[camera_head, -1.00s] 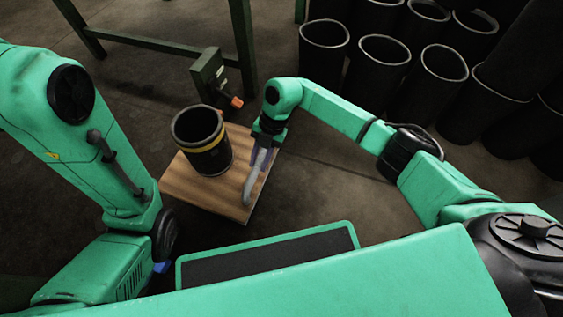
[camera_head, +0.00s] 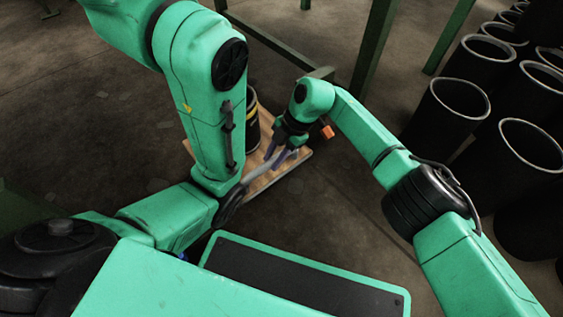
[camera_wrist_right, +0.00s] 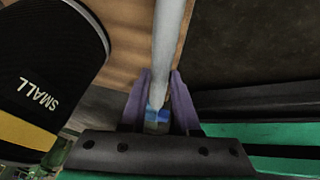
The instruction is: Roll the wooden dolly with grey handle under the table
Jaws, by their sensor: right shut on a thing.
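The wooden dolly (camera_head: 290,168) stands on the floor ahead of me, partly covered by my left arm. Its grey handle (camera_head: 258,172) slants over the board. My right gripper (camera_head: 281,155) is shut on the handle; in the wrist view the purple fingers (camera_wrist_right: 158,105) sit on both sides of the grey bar (camera_wrist_right: 168,45). A black sleeve with a yellow band (camera_head: 251,125) stands on the board, half hidden; the wrist view shows it (camera_wrist_right: 50,75) marked SMALL. The green table frame (camera_head: 375,45) rises just beyond the dolly. My left gripper is out of view.
Several black tubes (camera_head: 447,112) stand on the floor at the right, near my right arm. An orange knob (camera_head: 328,131) shows just right of my right gripper. Open concrete floor (camera_head: 90,120) lies to the left.

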